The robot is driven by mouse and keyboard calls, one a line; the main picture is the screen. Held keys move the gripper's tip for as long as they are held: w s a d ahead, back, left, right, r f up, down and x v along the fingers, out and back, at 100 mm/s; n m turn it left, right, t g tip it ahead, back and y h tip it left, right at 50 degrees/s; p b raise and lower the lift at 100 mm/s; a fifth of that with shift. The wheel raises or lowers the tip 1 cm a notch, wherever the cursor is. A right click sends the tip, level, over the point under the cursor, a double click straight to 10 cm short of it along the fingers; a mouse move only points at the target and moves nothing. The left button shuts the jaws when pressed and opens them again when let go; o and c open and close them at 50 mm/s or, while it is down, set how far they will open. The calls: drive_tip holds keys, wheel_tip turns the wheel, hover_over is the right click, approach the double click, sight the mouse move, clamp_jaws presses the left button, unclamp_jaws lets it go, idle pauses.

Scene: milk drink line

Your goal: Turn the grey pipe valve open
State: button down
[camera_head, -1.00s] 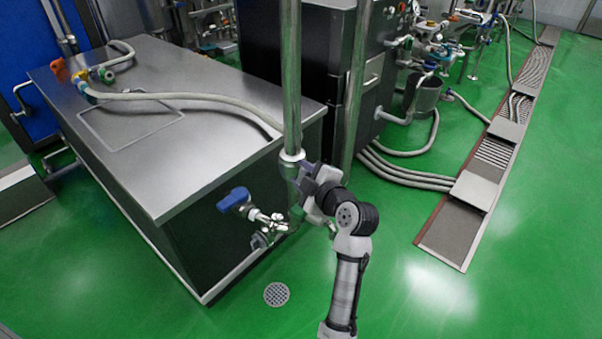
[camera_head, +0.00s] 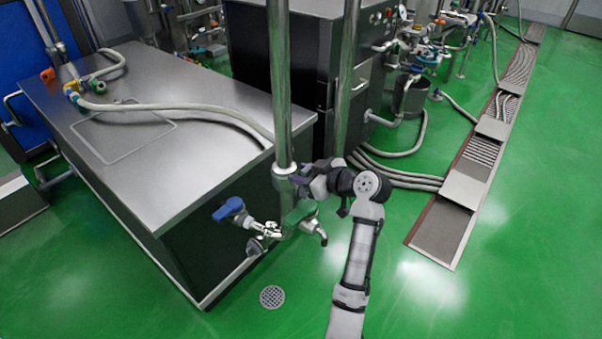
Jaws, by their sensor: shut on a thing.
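The grey pipe valve (camera_head: 285,172) sits low on the upright steel pipe (camera_head: 279,90), by the near right corner of the steel tank. It shows as a pale grey collar; its handle is mostly hidden by my gripper. My gripper (camera_head: 298,182) reaches in from the right, level with the collar, and is shut on the valve's handle. The jaws are small in the view, and how far the handle is turned cannot be told.
A blue-handled valve (camera_head: 229,208) sticks out from the tank's front (camera_head: 200,255), left of my gripper. A grey spout (camera_head: 315,229) hangs just below it. A second upright pipe (camera_head: 348,75) stands behind. Green floor is open on the right, with a drain channel (camera_head: 432,238).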

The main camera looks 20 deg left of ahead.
drive_tip(key=shift+w+d+m, duration=0.1)
drive_tip(key=shift+w+m, duration=0.1)
drive_tip(key=shift+m, duration=0.1)
idle(0.4)
drive_tip(key=c, duration=1)
unclamp_jaws()
drive_tip(key=shift+w, duration=0.1)
drive_tip(key=shift+o, duration=0.2)
drive_tip(key=b+v, duration=0.3)
drive_tip(key=v, duration=1.1)
drive_tip(key=shift+w, duration=0.2)
